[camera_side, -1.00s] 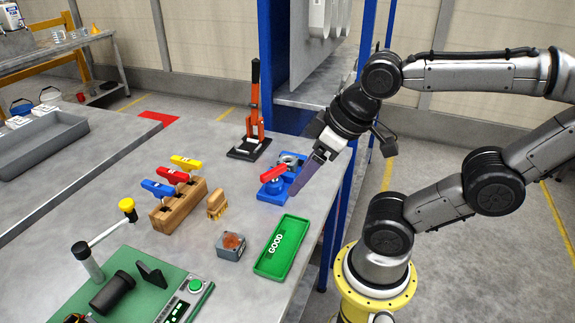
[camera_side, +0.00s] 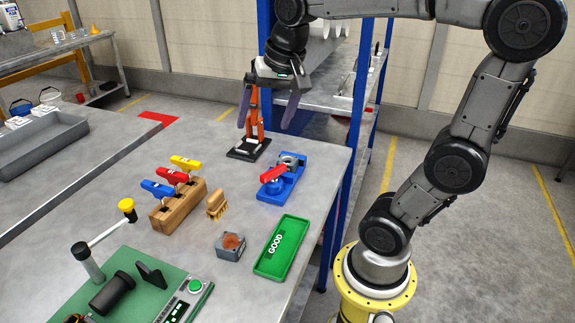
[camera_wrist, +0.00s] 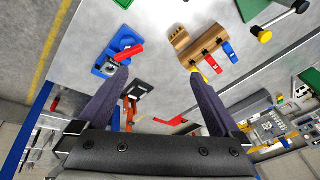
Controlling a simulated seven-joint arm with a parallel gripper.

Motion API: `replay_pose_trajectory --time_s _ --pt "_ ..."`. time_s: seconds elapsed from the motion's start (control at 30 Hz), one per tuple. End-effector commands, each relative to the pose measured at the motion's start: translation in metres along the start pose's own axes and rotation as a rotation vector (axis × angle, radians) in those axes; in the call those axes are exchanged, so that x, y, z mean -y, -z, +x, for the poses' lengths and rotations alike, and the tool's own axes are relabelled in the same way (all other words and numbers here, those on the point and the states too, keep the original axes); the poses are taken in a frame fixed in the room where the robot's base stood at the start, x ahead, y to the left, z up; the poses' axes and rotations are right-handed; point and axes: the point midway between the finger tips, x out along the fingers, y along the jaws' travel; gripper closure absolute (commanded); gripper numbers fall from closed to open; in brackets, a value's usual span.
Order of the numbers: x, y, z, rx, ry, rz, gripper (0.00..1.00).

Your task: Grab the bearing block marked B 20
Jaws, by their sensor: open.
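No marking B 20 is readable in either view. A small grey square block (camera_side: 230,246) with a round brownish-orange face lies on the bench, left of the green GOOD tray (camera_side: 273,262); it may be a bearing block, but I cannot tell. A blue fixture (camera_side: 292,180) with a red handle and a grey ring stands behind the tray. My gripper (camera_side: 264,126) is open and empty, pointing down, high above the back of the bench near the orange-handled clamp. In the wrist view my gripper (camera_wrist: 158,76) has bare bench between its spread fingers.
The orange upright clamp (camera_side: 254,115) on a black base stands close to my fingers. A wooden rack (camera_side: 178,207) with yellow, red and blue handles and a brush (camera_side: 216,204) stand mid-bench. A green mat (camera_side: 125,285) with fittings is at front left. Blue shelving (camera_side: 357,110) stands behind.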

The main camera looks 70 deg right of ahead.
Motion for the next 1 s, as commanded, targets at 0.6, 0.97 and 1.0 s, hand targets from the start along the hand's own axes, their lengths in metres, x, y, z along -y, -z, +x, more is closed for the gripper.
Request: replay_pose_trajectory --time_s 0.6,0.97,1.0 --pt "-0.127 0.148 0.133 0.195 -0.291 0.671 0.00" --pt "-0.140 0.132 0.184 0.197 -0.293 0.674 0.00" --pt "-0.141 0.131 0.190 0.196 -0.292 0.674 0.00"
